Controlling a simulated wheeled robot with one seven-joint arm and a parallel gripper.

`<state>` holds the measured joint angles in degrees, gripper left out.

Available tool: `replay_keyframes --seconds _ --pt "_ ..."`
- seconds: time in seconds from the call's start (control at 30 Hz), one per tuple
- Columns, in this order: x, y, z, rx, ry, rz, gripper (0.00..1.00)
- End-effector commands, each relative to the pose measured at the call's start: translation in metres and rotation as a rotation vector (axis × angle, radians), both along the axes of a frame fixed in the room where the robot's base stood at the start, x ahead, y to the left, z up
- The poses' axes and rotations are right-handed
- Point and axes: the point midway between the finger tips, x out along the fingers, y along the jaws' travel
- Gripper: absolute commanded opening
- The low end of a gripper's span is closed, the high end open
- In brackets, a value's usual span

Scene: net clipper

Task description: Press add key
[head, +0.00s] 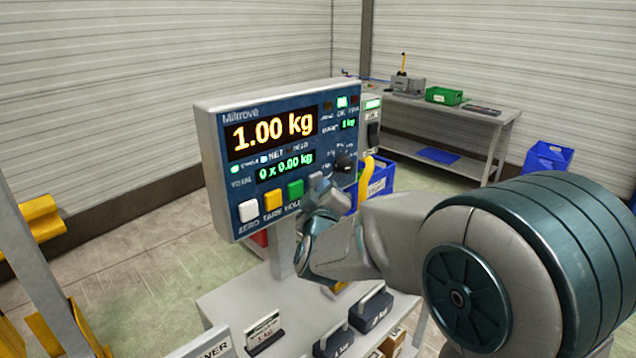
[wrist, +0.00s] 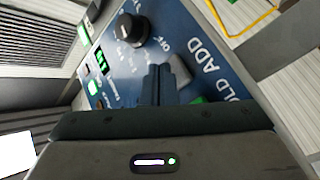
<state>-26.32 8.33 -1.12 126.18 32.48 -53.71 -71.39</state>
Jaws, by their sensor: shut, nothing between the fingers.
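The weighing panel (head: 215,160) faces me in the head view. Its main display (head: 272,133) reads 1.00 kg and the smaller one (head: 285,167) reads 0 x 0.00 kg. The grey add key (head: 315,180) is at the right end of the key row, partly hidden by my gripper (head: 325,190). In the wrist view the grey key (wrist: 180,69) sits by the ADD label. My gripper fingers (wrist: 159,72) are shut and empty, their tips close beside the key on its knob side. I cannot tell whether they touch the key or panel.
White zero (head: 248,211), yellow tare (head: 272,199) and green hold (head: 295,189) keys sit to the left. A black knob (head: 344,162) is right of the add key. Weights (head: 371,308) stand on the bench (head: 235,300) below.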

Motion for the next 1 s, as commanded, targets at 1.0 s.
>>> replay_keyframes --seconds 1.0 --pt "-0.003 -0.0024 -0.0001 0.0 -0.001 0.0 0.0"
